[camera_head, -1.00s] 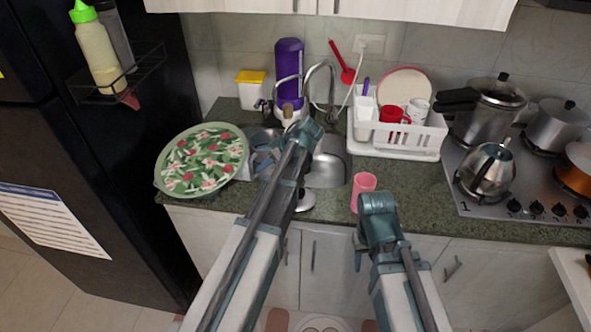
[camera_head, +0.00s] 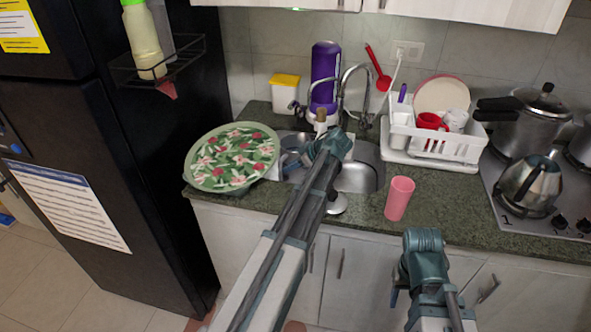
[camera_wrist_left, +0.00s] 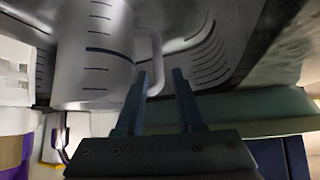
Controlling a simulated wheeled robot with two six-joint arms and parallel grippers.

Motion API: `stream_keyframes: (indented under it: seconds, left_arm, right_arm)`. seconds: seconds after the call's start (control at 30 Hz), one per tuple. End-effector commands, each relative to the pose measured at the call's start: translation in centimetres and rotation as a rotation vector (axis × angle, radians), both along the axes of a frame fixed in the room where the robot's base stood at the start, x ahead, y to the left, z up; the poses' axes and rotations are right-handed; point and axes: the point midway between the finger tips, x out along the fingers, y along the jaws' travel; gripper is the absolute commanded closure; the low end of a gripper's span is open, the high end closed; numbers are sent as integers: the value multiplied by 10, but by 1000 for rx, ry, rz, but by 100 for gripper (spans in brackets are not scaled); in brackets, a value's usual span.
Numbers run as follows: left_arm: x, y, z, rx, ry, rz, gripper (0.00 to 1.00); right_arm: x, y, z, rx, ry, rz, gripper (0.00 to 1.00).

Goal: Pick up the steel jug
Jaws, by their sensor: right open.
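In the left wrist view, the steel jug (camera_wrist_left: 95,55) is a grey cylinder with dark measuring lines, at the upper left. Its handle (camera_wrist_left: 156,55) curves down on its right side. My left gripper (camera_wrist_left: 160,85) is open. Its left fingertip overlaps the handle's lower end in the picture, with the right finger apart from it. I cannot tell whether they touch. In the head view, my left wrist (camera_head: 325,150) covers part of the sink, and I cannot make out the jug clearly there. My right gripper (camera_head: 395,296) is mostly hidden below its wrist, in front of the counter.
The sink (camera_head: 362,180) has a tall faucet behind it. A green floral tray (camera_head: 232,158) lies left of it. A pink cup (camera_head: 399,198) and a white dish rack (camera_head: 440,146) stand to the right. A kettle (camera_head: 530,185) is on the stove. A dark fridge stands left.

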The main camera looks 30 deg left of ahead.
Motion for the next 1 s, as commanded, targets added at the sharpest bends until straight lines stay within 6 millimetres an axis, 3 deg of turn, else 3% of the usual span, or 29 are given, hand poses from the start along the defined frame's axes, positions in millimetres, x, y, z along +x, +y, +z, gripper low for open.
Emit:
stream_keyframes:
  seconds: [0.03, 0.37, 0.73, 1.0]
  left_arm:
    - [1, 7, -12, 0, 0, 3, 63]
    - [2, 16, -17, 0, 1, -1, 63]
    - [9, 45, -53, -1, 2, 1, 63]
    - [9, 49, -53, 0, 1, -1, 63]
  right_arm:
    - [0, 0, -12, 0, 0, 0, 50]
    - [0, 0, -18, 0, 0, 0, 50]
    - [0, 0, -53, 0, 0, 1, 50]
    - [0, 0, -53, 0, 0, 1, 50]
